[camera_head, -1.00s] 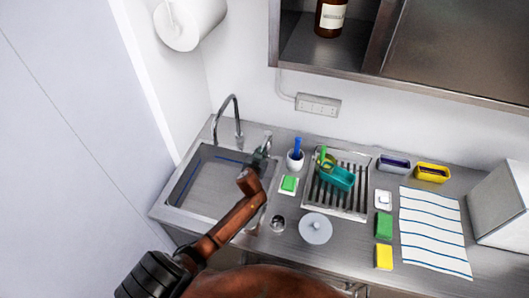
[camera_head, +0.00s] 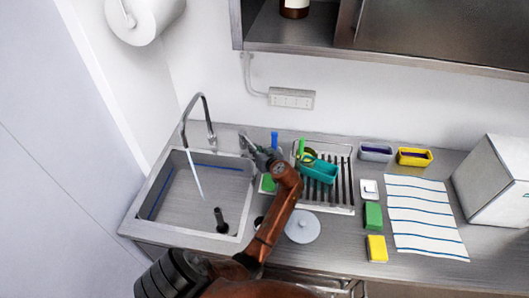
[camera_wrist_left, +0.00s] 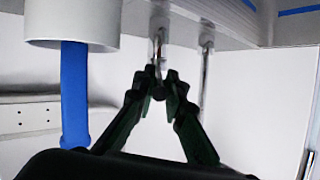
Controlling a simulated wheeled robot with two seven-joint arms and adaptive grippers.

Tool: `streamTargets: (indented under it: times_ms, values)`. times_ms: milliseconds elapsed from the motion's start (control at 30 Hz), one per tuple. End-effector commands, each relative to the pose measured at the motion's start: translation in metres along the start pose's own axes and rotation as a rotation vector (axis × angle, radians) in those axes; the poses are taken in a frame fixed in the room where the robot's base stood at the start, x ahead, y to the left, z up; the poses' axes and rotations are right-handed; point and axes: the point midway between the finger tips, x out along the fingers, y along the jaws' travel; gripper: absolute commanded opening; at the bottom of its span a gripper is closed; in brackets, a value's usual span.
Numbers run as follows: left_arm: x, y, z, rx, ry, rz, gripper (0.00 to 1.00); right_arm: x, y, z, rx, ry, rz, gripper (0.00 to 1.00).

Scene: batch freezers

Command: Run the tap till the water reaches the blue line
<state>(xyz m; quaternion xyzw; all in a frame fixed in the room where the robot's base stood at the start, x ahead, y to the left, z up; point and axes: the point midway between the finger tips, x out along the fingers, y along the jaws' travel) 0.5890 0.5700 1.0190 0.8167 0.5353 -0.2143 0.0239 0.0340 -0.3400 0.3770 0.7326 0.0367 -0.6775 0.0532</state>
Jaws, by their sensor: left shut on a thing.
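The sink (camera_head: 132,225) is a steel basin at the left of the counter. A blue line (camera_head: 216,167) runs along its inner walls. The curved tap (camera_head: 207,125) stands behind it, and a thin stream of water (camera_head: 194,173) falls from the spout into the basin. The water level is hard to make out; the blue line shows clearly. My left gripper (camera_head: 250,146) is at the tap lever at the basin's back right corner. In the left wrist view my left gripper (camera_wrist_left: 158,92) is shut on the thin metal tap lever (camera_wrist_left: 159,50). My right gripper is out of view.
A black upright plug (camera_head: 221,222) stands in the basin. Right of my arm are a drying rack (camera_head: 345,209) with a teal tray (camera_head: 319,170), a grey lid (camera_head: 302,227), sponges (camera_head: 373,216) and a striped cloth (camera_head: 425,215). A cabinet (camera_head: 400,58) hangs above.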

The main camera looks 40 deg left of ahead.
Motion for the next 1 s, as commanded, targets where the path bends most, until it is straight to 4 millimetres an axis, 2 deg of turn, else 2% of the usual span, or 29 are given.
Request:
streamTargets:
  times_ms: [433,467,700,1000]
  values:
    - [0.0030,-0.0055,-0.0009,-0.008,-0.004,-0.020,0.00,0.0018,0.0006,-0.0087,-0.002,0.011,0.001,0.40]
    - [0.0030,-0.0055,-0.0009,-0.008,-0.004,-0.020,0.12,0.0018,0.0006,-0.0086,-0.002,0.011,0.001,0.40]
    - [0.0023,-0.0037,-0.0009,-0.007,-0.003,-0.017,0.28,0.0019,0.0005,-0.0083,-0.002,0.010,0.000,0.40]
    - [0.0004,-0.0030,-0.0006,-0.007,-0.004,-0.016,0.28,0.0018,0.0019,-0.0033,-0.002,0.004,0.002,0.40]
